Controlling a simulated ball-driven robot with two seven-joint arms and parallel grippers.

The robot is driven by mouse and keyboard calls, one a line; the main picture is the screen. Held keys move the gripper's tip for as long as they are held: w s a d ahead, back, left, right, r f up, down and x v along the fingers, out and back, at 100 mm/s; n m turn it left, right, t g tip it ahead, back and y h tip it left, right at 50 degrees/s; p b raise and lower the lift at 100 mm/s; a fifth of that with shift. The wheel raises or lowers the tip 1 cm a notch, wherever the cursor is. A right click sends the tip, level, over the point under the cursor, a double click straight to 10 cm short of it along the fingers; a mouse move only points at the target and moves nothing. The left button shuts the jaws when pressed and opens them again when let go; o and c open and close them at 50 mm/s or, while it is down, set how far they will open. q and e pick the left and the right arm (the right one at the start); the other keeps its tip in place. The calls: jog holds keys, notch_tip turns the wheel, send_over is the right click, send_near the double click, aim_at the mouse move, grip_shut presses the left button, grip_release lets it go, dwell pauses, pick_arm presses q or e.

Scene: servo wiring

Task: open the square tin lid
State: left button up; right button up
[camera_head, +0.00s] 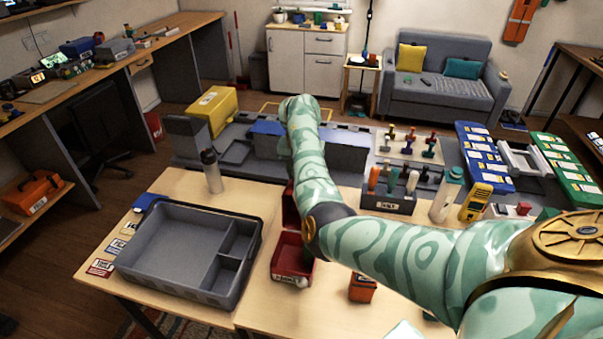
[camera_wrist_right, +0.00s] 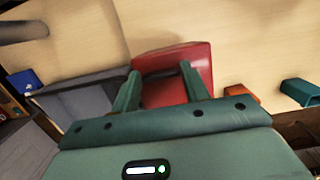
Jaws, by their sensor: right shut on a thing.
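The square tin (camera_head: 290,257) is red and sits near the middle of the wooden table in the head view. Its red lid (camera_head: 289,207) stands raised at the back of the tin, partly hidden by my right arm. In the right wrist view the red tin (camera_wrist_right: 175,62) lies at my right gripper (camera_wrist_right: 160,73), with one finger on each side of the red part. The gripper is shut on the lid; the exact contact is hard to see. In the head view my arm hides this gripper. My left gripper is not in view.
A grey compartment tray (camera_head: 190,250) stands left of the tin. An orange block (camera_head: 362,289) lies to its right. A grey bottle (camera_head: 211,170) and a tool rack (camera_head: 388,200) stand farther back. Some bare table shows around the tin.

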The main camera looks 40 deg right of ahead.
jog(key=shift+d, duration=0.2)
jog(key=o, duration=1.4)
notch_tip(320, 180, up, 16)
jog(key=s+a+p, duration=0.1)
jog(key=p, duration=0.4)
jog(key=shift+s+a, duration=0.2)
jog(key=shift+a, duration=0.2)
